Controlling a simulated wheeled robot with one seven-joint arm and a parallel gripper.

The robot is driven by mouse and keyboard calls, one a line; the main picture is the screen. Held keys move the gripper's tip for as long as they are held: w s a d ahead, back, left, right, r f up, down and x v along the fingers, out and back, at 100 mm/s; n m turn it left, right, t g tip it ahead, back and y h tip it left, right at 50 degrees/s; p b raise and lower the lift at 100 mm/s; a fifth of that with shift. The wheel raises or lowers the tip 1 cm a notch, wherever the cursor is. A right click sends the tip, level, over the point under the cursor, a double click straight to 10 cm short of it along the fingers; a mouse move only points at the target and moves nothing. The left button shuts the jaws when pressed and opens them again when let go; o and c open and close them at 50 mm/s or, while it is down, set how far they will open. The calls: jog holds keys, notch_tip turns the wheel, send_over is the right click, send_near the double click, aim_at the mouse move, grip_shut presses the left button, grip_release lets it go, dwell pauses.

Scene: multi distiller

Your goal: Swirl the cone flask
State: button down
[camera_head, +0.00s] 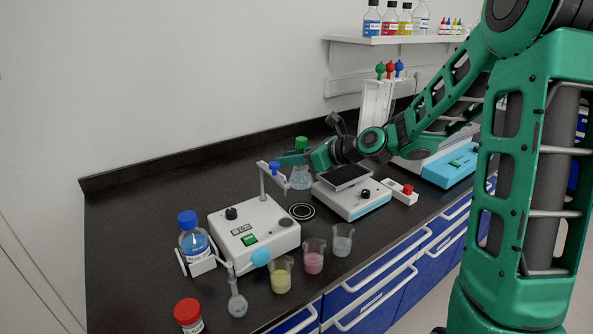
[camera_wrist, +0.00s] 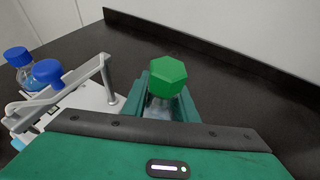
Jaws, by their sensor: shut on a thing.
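The cone flask (camera_head: 300,180) has a green stopper and a clear body with pale blue contents. It is upright behind the hotplate unit in the head view. My gripper (camera_head: 300,157) reaches in from the right and is shut on the flask's neck, just below the stopper. In the wrist view the green hexagonal stopper (camera_wrist: 167,76) shows between my gripper's green fingers (camera_wrist: 165,100), with most of the flask body hidden. I cannot tell whether the flask base touches the bench.
A white unit with a post (camera_head: 255,233) stands front left. A black ringed disc (camera_head: 301,211) lies near the flask. A flat-topped device (camera_head: 352,192) is to the right. Several beakers (camera_head: 314,258) line the front edge. Blue-capped bottle (camera_head: 194,240) stands left. The bench behind is clear.

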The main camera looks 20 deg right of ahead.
jog(key=s, duration=0.1)
jog(key=s+d+f, duration=0.1)
jog(key=shift+s+f, duration=0.2)
jog(key=shift+s, duration=0.1)
jog(key=shift+w+d, duration=0.8)
jog(key=shift+d, duration=0.35)
jog(key=w+a, duration=0.3)
jog(key=w, duration=0.1)
jog(key=s, duration=0.5)
jog(key=shift+s+d, duration=0.25)
jog(key=shift+s, duration=0.05)
jog(key=shift+w+d, duration=0.4)
jog(key=shift+d, duration=0.2)
jog(key=shift+w+d, duration=0.4)
jog(key=shift+d, duration=0.2)
jog(key=w, duration=0.1)
jog(key=w+a, duration=0.2)
jog(key=w, duration=0.1)
jog(key=shift+w, duration=0.1)
